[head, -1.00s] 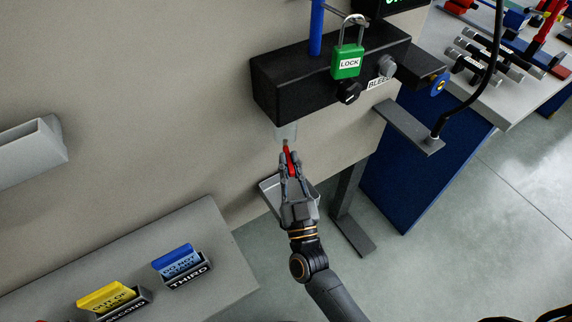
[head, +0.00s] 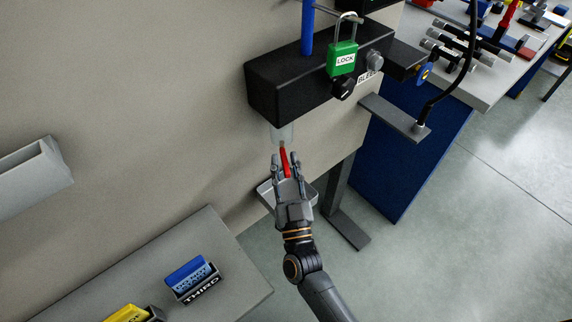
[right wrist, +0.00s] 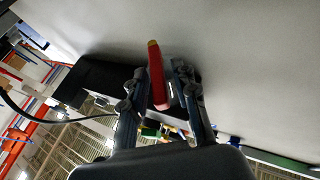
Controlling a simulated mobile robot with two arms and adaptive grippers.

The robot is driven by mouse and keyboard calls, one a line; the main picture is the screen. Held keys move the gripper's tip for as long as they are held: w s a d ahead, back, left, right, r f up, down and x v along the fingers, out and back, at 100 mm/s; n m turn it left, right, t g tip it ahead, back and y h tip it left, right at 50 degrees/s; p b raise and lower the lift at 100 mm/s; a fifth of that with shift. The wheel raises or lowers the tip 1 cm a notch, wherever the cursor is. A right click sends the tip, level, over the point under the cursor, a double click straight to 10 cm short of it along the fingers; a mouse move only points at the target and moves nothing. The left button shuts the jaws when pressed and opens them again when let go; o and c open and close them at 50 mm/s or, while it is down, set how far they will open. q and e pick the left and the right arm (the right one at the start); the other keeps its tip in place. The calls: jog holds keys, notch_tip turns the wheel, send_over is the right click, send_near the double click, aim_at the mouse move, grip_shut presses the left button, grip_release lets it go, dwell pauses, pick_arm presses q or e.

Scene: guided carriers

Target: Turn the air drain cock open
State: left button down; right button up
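The air drain cock's red lever (head: 285,161) hangs below the black box (head: 318,80), under a clear bowl (head: 282,134). Its lower end leans slightly to the right in the head view. My right gripper (head: 286,163) is around the lever from below, with one finger on each side. The fingers stand apart, with gaps beside the lever. The right wrist view also shows the red lever (right wrist: 157,78) between the spread fingers (right wrist: 160,82). Whether a finger touches it is unclear. My left gripper is not in view.
A grey tray (head: 266,194) sits just below and behind the gripper. A green padlock (head: 342,60) and a black knob (head: 343,88) are on the black box. A grey shelf (head: 235,265) with tag holders is at the lower left.

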jog(key=shift+s+f, duration=0.1)
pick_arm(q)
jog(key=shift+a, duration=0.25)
pick_arm(e)
jog(key=v, duration=1.1)
jog(key=shift+s, duration=0.4)
jog(key=shift+f, duration=0.15)
